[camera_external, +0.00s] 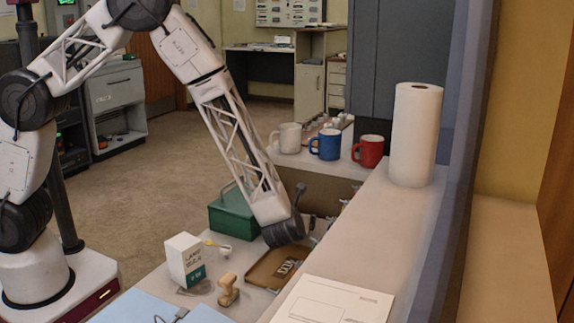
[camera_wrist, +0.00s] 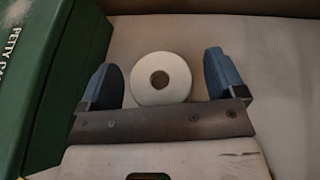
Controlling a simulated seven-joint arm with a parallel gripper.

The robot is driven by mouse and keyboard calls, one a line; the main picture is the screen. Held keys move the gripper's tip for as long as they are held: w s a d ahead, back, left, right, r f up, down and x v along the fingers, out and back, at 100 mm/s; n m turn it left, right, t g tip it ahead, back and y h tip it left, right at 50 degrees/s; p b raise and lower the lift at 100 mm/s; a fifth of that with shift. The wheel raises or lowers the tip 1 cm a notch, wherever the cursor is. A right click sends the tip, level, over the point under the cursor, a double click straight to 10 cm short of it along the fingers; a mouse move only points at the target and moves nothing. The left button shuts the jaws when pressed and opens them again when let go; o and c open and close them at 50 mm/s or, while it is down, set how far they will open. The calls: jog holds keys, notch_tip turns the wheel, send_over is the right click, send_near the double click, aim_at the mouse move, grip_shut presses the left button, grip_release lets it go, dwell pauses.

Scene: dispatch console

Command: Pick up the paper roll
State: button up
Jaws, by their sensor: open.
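A white paper roll (camera_wrist: 144,85) with a brown core hole shows end-on in the wrist view, on a pale surface. My gripper (camera_wrist: 162,72) is open, its blue-grey fingers on either side of the roll with gaps to both. The roll is nearer the left finger. The gripper is not shut on it, and I cannot tell the height of the fingertips above the surface. In the external view my arm's end hides the fingers, and this roll is not visible there. A separate tall white paper towel roll (camera_external: 415,135) stands upright on the right ledge.
A green cash box (camera_wrist: 25,70) stands close on the left; it also shows in the external view (camera_external: 232,215). A brown tray (camera_external: 265,272), a wooden stamp (camera_external: 228,291) and a white carton (camera_external: 186,258) are nearby. White, blue (camera_external: 325,145) and red mugs stand behind.

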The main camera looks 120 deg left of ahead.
dwell(0.4)
jog(key=c, duration=1)
jog(key=shift+r, duration=0.1)
jog(key=shift+c, duration=0.2)
jog(key=shift+r, duration=4.9)
